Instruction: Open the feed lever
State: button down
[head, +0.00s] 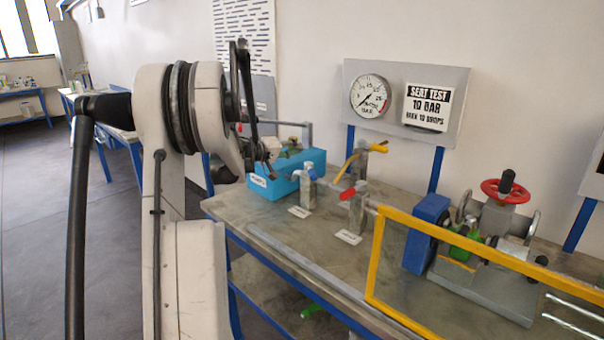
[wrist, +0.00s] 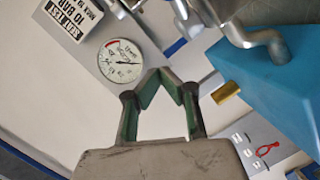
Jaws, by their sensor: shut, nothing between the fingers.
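Three small valves with coloured levers stand on the bench: one with a yellow lever (head: 349,166), one with a red lever (head: 354,191) and one with a blue lever (head: 312,172). White labels lie on the bench by them, too small to read, so I cannot tell which is the feed lever. My gripper (head: 262,167) is beside the blue box, left of the levers, and partly hidden by my arm. In the wrist view my gripper (wrist: 165,78) has its green-padded fingertips together, with nothing between them. A grey metal handle (wrist: 262,38) shows at the upper right there.
The blue box (head: 290,181) holds fittings at the bench's back left. A pressure gauge (head: 369,95) and a "SEAT TEST 10 BAR" sign (head: 427,107) hang behind. A grey rail (head: 310,266) runs along the front.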

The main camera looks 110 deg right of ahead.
jog(key=w+a+f+y, duration=0.1)
jog(key=w+a+y, duration=0.25)
jog(key=w, duration=0.35)
jog(key=w+a+f+y, duration=0.2)
jog(key=w+y, duration=0.2)
jog(key=w, duration=0.2)
send_near(312, 172)
jog(key=f+x, duration=0.1)
jog(key=x, duration=0.6)
jog(key=shift+d, duration=0.3)
jog(key=shift+a, duration=0.1)
